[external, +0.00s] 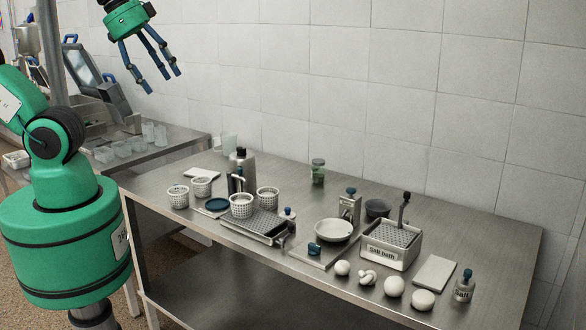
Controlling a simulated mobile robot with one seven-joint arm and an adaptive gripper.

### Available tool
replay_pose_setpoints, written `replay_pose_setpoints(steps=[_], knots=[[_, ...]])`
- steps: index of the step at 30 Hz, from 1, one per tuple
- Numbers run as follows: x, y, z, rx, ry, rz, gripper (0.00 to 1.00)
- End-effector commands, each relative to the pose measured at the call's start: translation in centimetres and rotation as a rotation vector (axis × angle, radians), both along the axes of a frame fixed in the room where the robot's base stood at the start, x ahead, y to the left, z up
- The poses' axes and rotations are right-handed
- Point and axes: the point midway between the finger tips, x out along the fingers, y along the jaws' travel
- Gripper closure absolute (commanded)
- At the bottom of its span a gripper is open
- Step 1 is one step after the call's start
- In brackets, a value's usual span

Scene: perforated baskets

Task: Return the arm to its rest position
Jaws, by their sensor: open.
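My gripper (152,68) is at the top left of the external view, high above the left part of the steel table (150,183). Its blue fingers are spread apart and point down. Nothing is between them, and they touch nothing. My green arm and base stand at the left, beside the table's end. The upper part of the arm that carries the gripper is cut off by the top of the picture.
Several perforated baskets (241,206) stand on the table's left half, near a drain tray (255,225). A white bowl (333,230), a salt bath box (390,247) and cheese balls (394,286) sit to the right. A second counter (170,146) with clear cups is behind left.

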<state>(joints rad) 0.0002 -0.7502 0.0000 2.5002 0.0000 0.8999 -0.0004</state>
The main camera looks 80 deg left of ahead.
Motion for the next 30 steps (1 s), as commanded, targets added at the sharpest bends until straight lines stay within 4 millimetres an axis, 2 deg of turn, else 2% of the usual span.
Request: replay_pose_setpoints(steps=[18,23,30], knots=[[0.0,0.0,-8.2,0.000,0.000,0.000,0.37],[0.0,0.0,-9.0,0.000,0.000,0.000,0.37],[0.0,0.0,-8.9,0.000,0.000,0.000,0.37]])
